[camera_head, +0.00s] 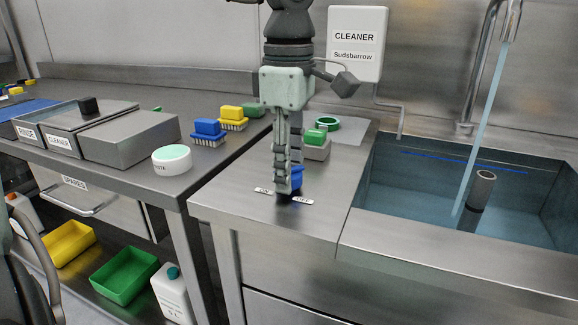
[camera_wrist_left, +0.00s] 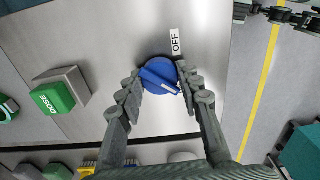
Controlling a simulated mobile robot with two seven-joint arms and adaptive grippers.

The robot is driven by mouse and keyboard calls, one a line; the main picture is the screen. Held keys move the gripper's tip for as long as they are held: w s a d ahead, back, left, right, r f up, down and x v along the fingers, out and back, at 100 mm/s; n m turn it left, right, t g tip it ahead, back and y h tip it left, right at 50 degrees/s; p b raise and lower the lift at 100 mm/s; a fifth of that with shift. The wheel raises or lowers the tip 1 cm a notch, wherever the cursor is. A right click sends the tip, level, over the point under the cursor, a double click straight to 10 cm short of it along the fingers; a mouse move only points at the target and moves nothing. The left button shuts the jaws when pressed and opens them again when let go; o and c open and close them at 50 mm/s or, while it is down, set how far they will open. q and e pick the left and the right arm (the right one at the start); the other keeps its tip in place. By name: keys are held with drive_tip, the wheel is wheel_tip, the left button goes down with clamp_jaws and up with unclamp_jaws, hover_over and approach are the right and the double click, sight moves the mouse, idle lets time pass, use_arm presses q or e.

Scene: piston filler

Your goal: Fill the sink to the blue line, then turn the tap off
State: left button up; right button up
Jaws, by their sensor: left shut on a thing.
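My left gripper (camera_head: 287,190) points down at the counter and is shut on the blue tap knob (camera_head: 297,177). In the left wrist view the fingers (camera_wrist_left: 160,98) sit on both sides of the knob (camera_wrist_left: 157,72). Its white pointer mark is turned away from the OFF label (camera_wrist_left: 175,41). Water runs from the spout (camera_head: 508,25) in a stream (camera_head: 484,120) into the sink (camera_head: 372,165). The water surface (camera_head: 410,195) lies below the blue line (camera_head: 460,160) on the back wall. My right gripper (camera_wrist_left: 275,14) shows only partly, at the wrist view's top right.
A grey standpipe (camera_head: 482,188) stands in the sink. A green DOSE button (camera_wrist_left: 53,97) on a grey block is behind the knob. Brushes (camera_head: 208,128), a white round tub (camera_head: 172,160) and grey lidded bins (camera_head: 125,138) stand on the left table.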

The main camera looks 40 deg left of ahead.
use_arm(q)
drive_tip(key=shift+m, duration=0.4)
drive_tip(key=o, duration=1.2)
drive_tip(key=shift+c, duration=0.2)
wheel_tip(320, 180, up, 12)
